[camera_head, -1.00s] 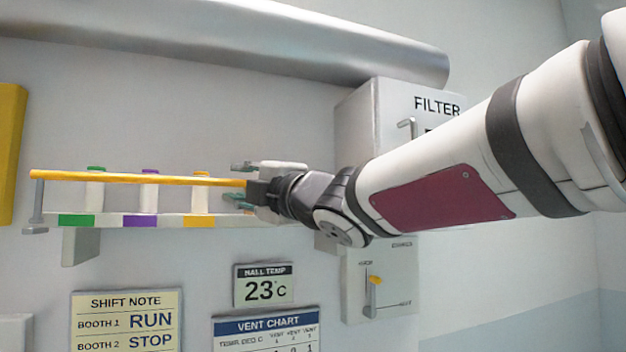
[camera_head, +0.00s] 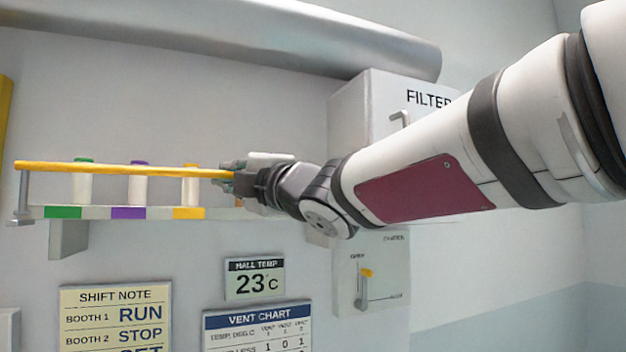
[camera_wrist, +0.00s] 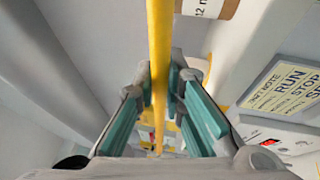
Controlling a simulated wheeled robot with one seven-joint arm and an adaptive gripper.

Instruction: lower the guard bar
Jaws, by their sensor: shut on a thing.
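The guard bar (camera_head: 125,169) is a long yellow rod. It runs almost level in front of the upper part of several spools on a wall shelf, and its left end meets a grey bracket (camera_head: 22,205). My gripper (camera_head: 232,174) is at the bar's right end, shut on it. In the wrist view the bar (camera_wrist: 157,30) runs between the two teal-lined fingers of my gripper (camera_wrist: 160,80). My gripper hides the bar's right tip and the shelf's right end in the head view.
The shelf (camera_head: 92,212) carries spools with green, purple and orange tops. A filter box (camera_head: 350,115) stands behind my arm, with a yellow-tipped lever panel (camera_head: 385,290) below it. A silver duct (camera_head: 230,35) runs above. Signs hang on the wall below the shelf.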

